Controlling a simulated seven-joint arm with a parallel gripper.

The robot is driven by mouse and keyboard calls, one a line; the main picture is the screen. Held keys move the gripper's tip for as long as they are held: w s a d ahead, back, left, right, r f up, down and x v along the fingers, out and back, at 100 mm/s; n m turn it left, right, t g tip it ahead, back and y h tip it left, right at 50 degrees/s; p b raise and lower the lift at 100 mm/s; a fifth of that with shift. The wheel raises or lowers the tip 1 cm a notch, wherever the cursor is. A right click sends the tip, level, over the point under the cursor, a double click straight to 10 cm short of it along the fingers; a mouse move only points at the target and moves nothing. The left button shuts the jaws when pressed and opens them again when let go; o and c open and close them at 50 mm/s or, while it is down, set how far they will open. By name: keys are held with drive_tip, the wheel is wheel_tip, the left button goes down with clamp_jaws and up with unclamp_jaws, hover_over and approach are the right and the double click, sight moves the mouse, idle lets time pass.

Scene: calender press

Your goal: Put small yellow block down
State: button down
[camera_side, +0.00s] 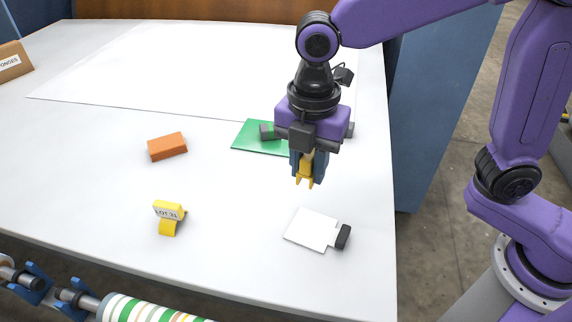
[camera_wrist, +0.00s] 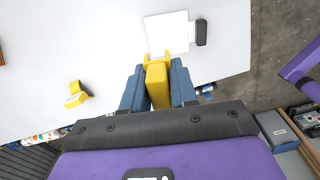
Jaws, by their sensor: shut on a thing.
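My gripper (camera_side: 309,168) has blue fingers and hangs over the table, between the green sheet and the small white square. It is shut on the small yellow block (camera_side: 307,168), which is partly hidden by the fingers in the side view. The block (camera_wrist: 157,84) also shows in the wrist view, between the two blue fingers (camera_wrist: 158,90), with yellow tips at its far end. The block appears held above the table, short of the white square.
A white square (camera_side: 311,228) lies with a black piece (camera_side: 343,236) at its right edge. A yellow holder labelled LOT 31 (camera_side: 168,228) stands front left. An orange block (camera_side: 167,146), green sheet (camera_side: 250,137) and large white sheet (camera_side: 170,65) lie behind. A striped roller (camera_side: 145,310) runs along the front.

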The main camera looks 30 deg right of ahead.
drive_tip(key=shift+s+d+r, duration=0.1)
drive_tip(key=shift+d, duration=0.15)
drive_tip(key=w+d+m, duration=0.4)
drive_tip(key=d+m, duration=0.1)
drive_tip(key=d, duration=0.6)
drive_tip(key=w+d+m, duration=0.4)
drive_tip(key=d+m, duration=0.1)
drive_tip(key=d, duration=0.6)
drive_tip(key=w+d+m, duration=0.4)
drive_tip(key=d+m, duration=0.1)
drive_tip(key=d, duration=0.6)
drive_tip(key=shift+m, duration=0.3)
drive_tip(key=w+f, duration=0.2)
drive_tip(key=w, duration=0.2)
drive_tip(key=w+d+f, duration=0.1)
drive_tip(key=w+f, duration=0.2)
drive_tip(key=w, duration=0.1)
drive_tip(key=w+f, duration=0.3)
drive_tip(key=w, duration=0.1)
drive_tip(key=shift+w+d+f, duration=0.2)
drive_tip(key=shift+w+d, duration=0.1)
drive_tip(key=shift+w+f, duration=0.45)
drive_tip(key=shift+f, duration=0.05)
drive_tip(key=shift+w+f, duration=0.1)
drive_tip(key=shift+f, duration=1.55)
drive_tip(key=shift+f, duration=0.15)
